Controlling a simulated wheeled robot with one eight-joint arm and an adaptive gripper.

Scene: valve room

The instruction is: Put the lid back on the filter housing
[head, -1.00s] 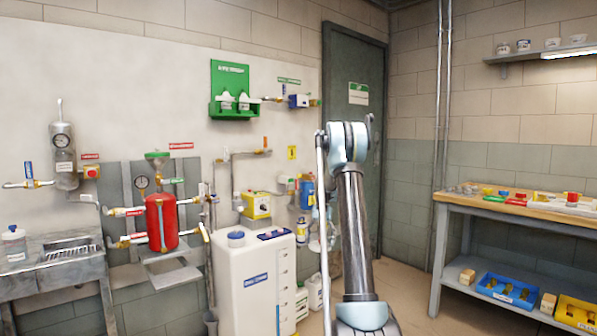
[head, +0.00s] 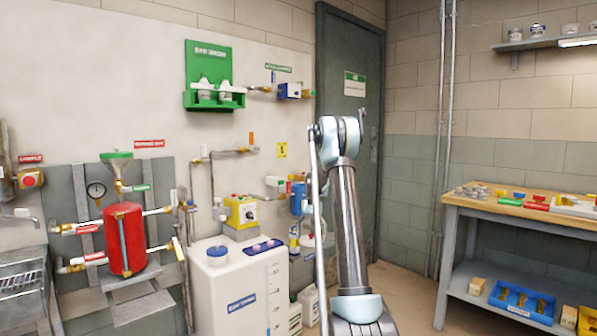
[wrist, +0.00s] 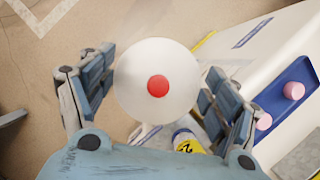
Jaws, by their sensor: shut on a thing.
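My gripper (wrist: 160,72) is shut on a pale round lid (wrist: 135,65) with a red centre, seen face-on in the wrist view between the two fingers. In the head view my arm hides most of the gripper and the lid. A blue cylinder (head: 298,199), which looks like the filter housing, is on the wall pipework just left of my arm. Its top is too small to make out clearly. I cannot pick out the housing in the wrist view.
A white tank (head: 240,285) stands left of my arm; its blue tray (wrist: 285,100) with pink pieces shows in the wrist view. A yellow-labelled bottle (wrist: 188,143) is below the lid. A workbench (head: 480,207) stands right. Floor between is clear.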

